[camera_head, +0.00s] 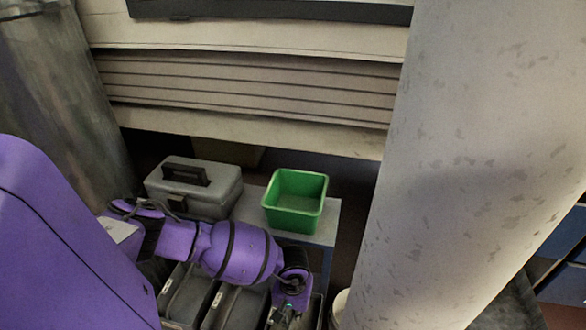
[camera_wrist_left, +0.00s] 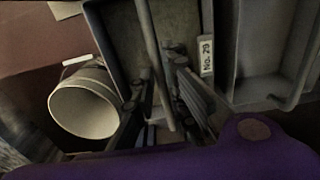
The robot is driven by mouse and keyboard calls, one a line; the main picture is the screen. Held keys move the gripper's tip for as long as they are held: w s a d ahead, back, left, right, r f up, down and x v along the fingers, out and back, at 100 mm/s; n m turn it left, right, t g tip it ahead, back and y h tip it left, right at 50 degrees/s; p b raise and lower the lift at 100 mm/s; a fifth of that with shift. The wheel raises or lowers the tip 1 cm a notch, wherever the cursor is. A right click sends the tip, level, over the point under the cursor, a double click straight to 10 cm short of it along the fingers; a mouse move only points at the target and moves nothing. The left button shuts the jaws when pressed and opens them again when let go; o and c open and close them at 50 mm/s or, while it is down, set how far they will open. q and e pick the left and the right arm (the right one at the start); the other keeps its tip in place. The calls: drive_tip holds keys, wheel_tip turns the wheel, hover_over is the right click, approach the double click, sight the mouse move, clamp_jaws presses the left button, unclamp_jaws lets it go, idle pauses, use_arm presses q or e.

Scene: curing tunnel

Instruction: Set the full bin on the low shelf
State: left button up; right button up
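My left gripper (camera_wrist_left: 160,75) points down among dark grey bins. Its two fingers stand apart, one on each side of a thin grey bar or rim; I cannot tell whether they touch it. A dark grey bin (camera_wrist_left: 113,15) lies under the fingers in the left wrist view, with a "No. 29" label beside it. In the head view dark bins (camera_head: 184,297) show below my purple left arm, which hides much of them. I cannot tell which bin is full. A low grey shelf or table top (camera_head: 327,222) stands behind. My right gripper is out of view.
A green, empty-looking bin (camera_head: 296,203) and a grey toolbox (camera_head: 215,199) occupy the grey top. A pale bucket (camera_wrist_left: 85,108) is beside the dark bins. A thick pale column (camera_head: 450,150) blocks the right. Another grey bin (camera_wrist_left: 265,45) is on the right in the wrist view.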

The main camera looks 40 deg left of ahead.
use_arm(q)
drive_tip(key=shift+o, duration=1.1)
drive_tip(key=shift+r, duration=0.2)
wheel_tip(320, 180, up, 6)
drive_tip(key=p, duration=0.2)
drive_tip(key=shift+r+p, duration=0.25)
drive_tip(key=shift+p, duration=0.1)
drive_tip(key=shift+r, duration=0.5)
